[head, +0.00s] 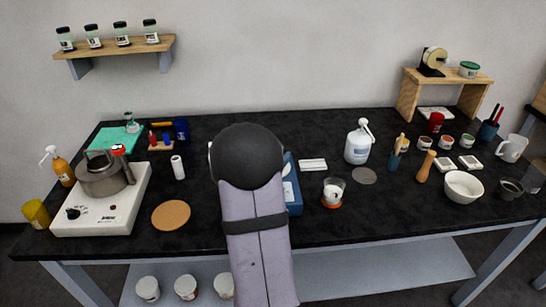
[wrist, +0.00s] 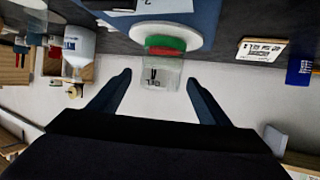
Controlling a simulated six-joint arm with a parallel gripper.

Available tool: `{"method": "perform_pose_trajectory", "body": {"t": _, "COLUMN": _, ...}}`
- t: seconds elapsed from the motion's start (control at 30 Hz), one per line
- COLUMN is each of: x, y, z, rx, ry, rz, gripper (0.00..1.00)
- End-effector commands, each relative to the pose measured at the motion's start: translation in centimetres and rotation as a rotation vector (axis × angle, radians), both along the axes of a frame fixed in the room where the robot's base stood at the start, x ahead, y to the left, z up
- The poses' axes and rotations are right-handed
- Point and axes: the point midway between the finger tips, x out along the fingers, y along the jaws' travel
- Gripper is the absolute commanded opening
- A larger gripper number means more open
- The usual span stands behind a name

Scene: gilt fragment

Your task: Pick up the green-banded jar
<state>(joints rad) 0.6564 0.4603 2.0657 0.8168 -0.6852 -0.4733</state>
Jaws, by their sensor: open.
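The green-banded jar (wrist: 161,67) shows in the wrist view, which is upside down. It is clear with a dark-printed label, a green band and a red band at its base end. It seems to stand on a round white pan (wrist: 150,33) of a blue device. My gripper (wrist: 158,84) is open, with one dark finger on each side of the jar's line. The jar is at the mouth between the fingertips, with gaps on both sides. Whether it is fully between them I cannot tell. In the head view my arm hides the jar and the gripper.
The blue device (head: 294,188) shows partly beside my arm in the head view. A glass with an orange base (head: 332,193) and a white pump bottle (head: 358,143) stand to its right. A hotplate with a pot (head: 105,205) is at the left. The cork mat (head: 171,215) lies flat.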

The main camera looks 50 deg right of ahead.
Motion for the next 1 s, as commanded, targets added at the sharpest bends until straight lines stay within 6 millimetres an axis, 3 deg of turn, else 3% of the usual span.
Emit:
{"method": "perform_pose_trajectory", "body": {"t": 0.67, "x": 1.0, "y": -2.3, "z": -1.0, "rx": 0.001, "ry": 0.0, "rz": 0.0, "gripper": 0.71}}
{"method": "perform_pose_trajectory", "body": {"t": 1.0, "x": 2.3, "y": -5.3, "z": -2.4, "rx": 0.001, "ry": 0.0, "rz": 0.0, "gripper": 0.71}}
